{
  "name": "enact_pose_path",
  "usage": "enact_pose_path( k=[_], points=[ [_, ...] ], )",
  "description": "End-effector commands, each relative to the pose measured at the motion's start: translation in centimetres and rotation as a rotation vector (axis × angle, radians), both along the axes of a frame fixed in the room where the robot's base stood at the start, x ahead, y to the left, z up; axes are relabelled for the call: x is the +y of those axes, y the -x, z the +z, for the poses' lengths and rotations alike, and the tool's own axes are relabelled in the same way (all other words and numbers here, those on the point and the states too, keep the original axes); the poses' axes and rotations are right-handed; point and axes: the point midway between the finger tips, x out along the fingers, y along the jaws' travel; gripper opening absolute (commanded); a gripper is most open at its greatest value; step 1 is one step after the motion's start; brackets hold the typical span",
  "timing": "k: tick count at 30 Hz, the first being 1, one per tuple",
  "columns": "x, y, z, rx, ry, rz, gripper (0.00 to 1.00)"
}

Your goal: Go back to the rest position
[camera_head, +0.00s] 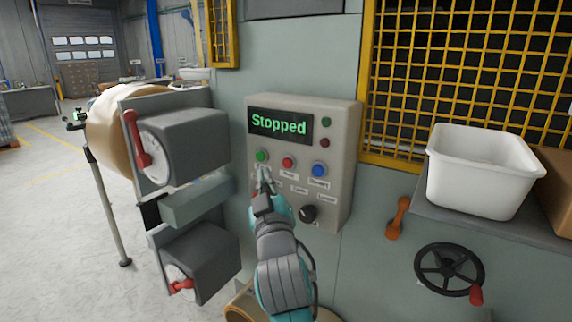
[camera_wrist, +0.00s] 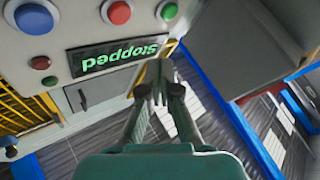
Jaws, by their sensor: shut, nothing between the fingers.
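My gripper (camera_head: 264,176) is shut and empty, its fingertips in front of the control panel (camera_head: 342,150), just below the green button (camera_head: 261,156). I cannot tell whether the tips touch the panel. In the wrist view the closed fingers (camera_wrist: 161,82) point toward the panel, and the green button (camera_wrist: 168,10) shows beyond them. The panel's display (camera_head: 279,125) reads "Stopped" in green. Right of the green button are a red button (camera_head: 288,162) and a blue button (camera_head: 319,169). A black knob (camera_head: 308,213) sits lower, right of my gripper.
Left of the panel are two grey boxes with red handles (camera_head: 187,142) (camera_head: 205,262). A yellow mesh guard (camera_head: 440,75), a white bin (camera_head: 483,172) on a ledge, an orange handle (camera_head: 397,217) and a black handwheel (camera_head: 449,269) are at right. Open floor (camera_head: 60,220) lies far left.

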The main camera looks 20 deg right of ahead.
Motion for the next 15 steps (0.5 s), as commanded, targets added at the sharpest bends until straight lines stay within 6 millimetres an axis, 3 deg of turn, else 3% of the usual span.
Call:
enact_pose_path(
  k=[8,11,15],
  points=[
    [0.0,0.1,-0.6,0.005,0.0,0.003,0.0],
    [0.0,0.6,-2.7,0.021,-0.001,0.014,0.0],
    [0.1,2.1,-7.7,0.058,-0.009,0.044,0.0]
  ],
)
